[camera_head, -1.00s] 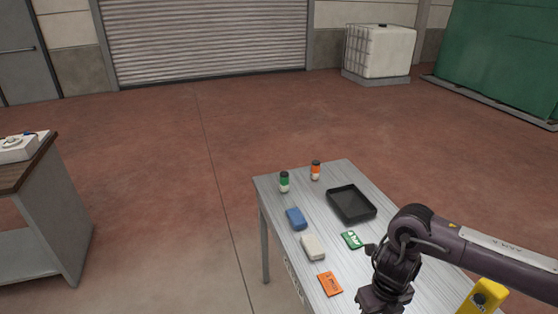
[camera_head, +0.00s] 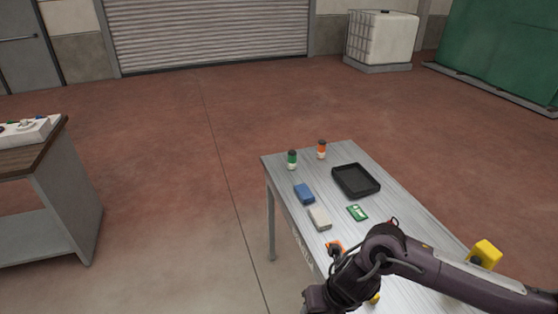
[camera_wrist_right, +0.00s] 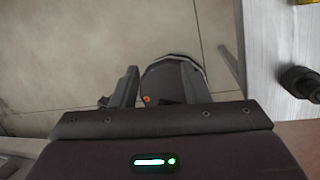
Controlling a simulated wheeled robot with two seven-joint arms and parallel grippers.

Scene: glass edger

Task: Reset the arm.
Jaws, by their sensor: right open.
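My right arm comes in from the lower right in the head view. Its gripper (camera_head: 318,300) hangs at the near left edge of the grey table (camera_head: 400,213), partly cut off by the frame's bottom. In the right wrist view the two fingers (camera_wrist_right: 160,88) stand apart over the tiled floor, beside the table edge. A dark rounded shape shows between and beyond them, probably part of my own body. I see nothing held. My left gripper is in neither view.
The table carries a green jar (camera_head: 292,160), orange jar (camera_head: 321,150), black tray (camera_head: 356,194), blue block (camera_head: 304,194), beige block (camera_head: 319,218), green card (camera_head: 357,213) and orange card (camera_head: 335,246), partly hidden by my arm. A yellow object (camera_head: 486,253) stands right. Open floor lies left.

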